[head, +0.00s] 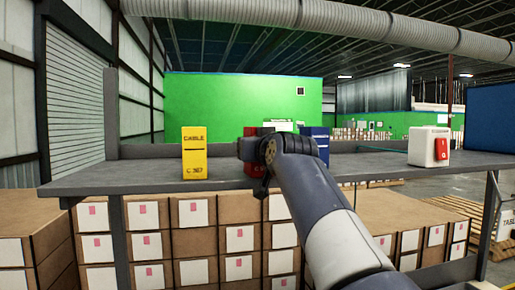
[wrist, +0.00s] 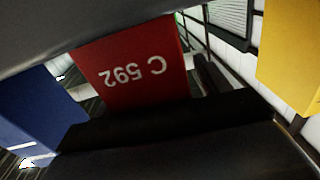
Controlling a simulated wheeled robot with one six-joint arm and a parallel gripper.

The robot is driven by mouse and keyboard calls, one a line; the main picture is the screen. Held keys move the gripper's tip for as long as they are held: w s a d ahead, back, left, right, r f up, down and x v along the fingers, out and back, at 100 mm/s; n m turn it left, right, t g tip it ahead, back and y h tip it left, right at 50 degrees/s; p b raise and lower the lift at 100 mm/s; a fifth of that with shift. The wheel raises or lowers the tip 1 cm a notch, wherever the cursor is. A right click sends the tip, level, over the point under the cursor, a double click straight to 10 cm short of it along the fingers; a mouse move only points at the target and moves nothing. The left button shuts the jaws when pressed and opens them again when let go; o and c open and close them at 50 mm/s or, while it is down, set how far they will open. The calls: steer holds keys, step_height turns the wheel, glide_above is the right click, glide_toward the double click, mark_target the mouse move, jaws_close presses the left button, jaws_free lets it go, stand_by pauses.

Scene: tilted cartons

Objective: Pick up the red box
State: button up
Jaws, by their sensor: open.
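The red box (wrist: 132,62), marked "C 592", shows upside down in the middle of the wrist view, between the dark jaw shapes at the top and bottom. In the head view only small parts of the red box (head: 249,131) show behind my gripper (head: 254,152); the rest is hidden. My gripper is open in front of the red box on the grey shelf (head: 120,180). I cannot tell whether the jaws touch the box.
A yellow box (head: 194,155) stands left of the red box and a blue box (head: 319,142) right of it. A white box (head: 428,146) with a red panel stands farther right. The shelf is bare at its left end. Stacked cartons (head: 240,239) fill the space below.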

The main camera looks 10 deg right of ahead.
steer(key=shift+c, duration=0.2)
steer(key=c, duration=1.1)
steer(key=shift+r, duration=0.1)
steer(key=shift+r+p, duration=0.55)
steer(key=shift+r, duration=4.3)
